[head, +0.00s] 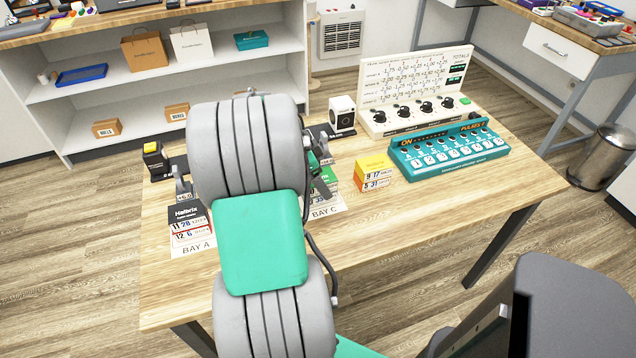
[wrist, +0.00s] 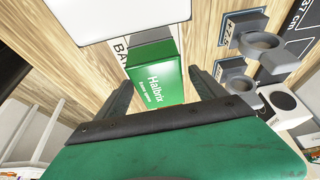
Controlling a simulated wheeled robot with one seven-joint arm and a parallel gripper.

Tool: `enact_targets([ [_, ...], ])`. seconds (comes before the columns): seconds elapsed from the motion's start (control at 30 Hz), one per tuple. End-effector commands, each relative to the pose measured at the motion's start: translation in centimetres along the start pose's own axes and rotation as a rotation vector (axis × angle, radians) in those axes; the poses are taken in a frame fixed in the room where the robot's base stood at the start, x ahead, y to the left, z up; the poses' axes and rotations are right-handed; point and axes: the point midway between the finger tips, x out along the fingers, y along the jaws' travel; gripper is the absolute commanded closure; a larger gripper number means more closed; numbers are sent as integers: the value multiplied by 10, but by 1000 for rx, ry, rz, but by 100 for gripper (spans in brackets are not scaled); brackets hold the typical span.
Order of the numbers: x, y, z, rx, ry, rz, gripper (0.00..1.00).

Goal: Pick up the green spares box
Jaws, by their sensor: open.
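The green spares box (wrist: 153,82), with white "Halbrix" lettering, stands on the table by a bay label in the wrist view. In the head view the green box (head: 333,184) stands behind the BAY C card, partly hidden by my arm and gripper. My gripper (wrist: 161,77) is open, with one dark finger on each side of the box in the wrist view. I cannot tell whether the fingers touch it. In the head view my gripper (head: 319,178) is mostly hidden behind my arm, over the box.
A dark box (head: 188,224) stands at BAY A on the left. A yellow box (head: 375,174) stands right of the green one. Behind are a white dial panel (head: 415,118) and a teal switch panel (head: 450,152). Grey ring holders (wrist: 262,45) stand close by. The table's front right is clear.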

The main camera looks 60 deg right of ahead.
Motion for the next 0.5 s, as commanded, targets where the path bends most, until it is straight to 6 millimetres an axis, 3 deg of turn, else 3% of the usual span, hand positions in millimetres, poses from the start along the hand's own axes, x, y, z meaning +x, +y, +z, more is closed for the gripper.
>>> enact_targets([
  [0.2,0,0,0,0,0,0,20],
  [0.5,0,0,0,0,0,0,45],
])
